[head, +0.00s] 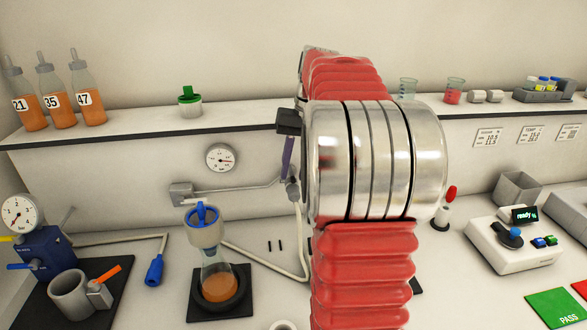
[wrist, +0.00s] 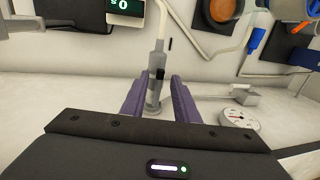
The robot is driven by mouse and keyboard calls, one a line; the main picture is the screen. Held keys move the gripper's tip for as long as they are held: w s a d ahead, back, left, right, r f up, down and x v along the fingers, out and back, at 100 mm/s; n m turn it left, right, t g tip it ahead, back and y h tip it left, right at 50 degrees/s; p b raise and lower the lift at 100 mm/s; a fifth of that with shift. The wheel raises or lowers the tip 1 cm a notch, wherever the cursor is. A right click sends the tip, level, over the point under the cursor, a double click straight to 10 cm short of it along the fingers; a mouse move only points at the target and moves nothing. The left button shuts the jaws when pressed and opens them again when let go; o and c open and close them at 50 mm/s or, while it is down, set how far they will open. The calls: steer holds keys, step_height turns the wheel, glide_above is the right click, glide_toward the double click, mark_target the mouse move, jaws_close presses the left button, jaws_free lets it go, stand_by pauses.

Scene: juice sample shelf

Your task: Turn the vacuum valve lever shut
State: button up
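The vacuum valve (head: 293,188) is a small grey cylinder on the pipe along the back wall, partly hidden by my arm in the head view. In the wrist view the grey valve (wrist: 155,62) stands upright in the picture with a small black piece on its side. I cannot clearly tell the lever from the body. My gripper (wrist: 157,82) is open, with its two purple fingers apart on either side of the valve and visible gaps to it. In the head view one purple finger of my gripper (head: 288,155) shows just above the valve.
A flask of orange juice (head: 217,284) with a blue-topped funnel stands left of the valve, joined by a pale hose (head: 262,262). A wall gauge (head: 221,159) hangs above the pipe. The shelf (head: 240,121) runs above. A white device (head: 515,245) stands right.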

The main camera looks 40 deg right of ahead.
steer(key=shift+c, duration=0.5)
jaws_close()
stand_by(0.8)
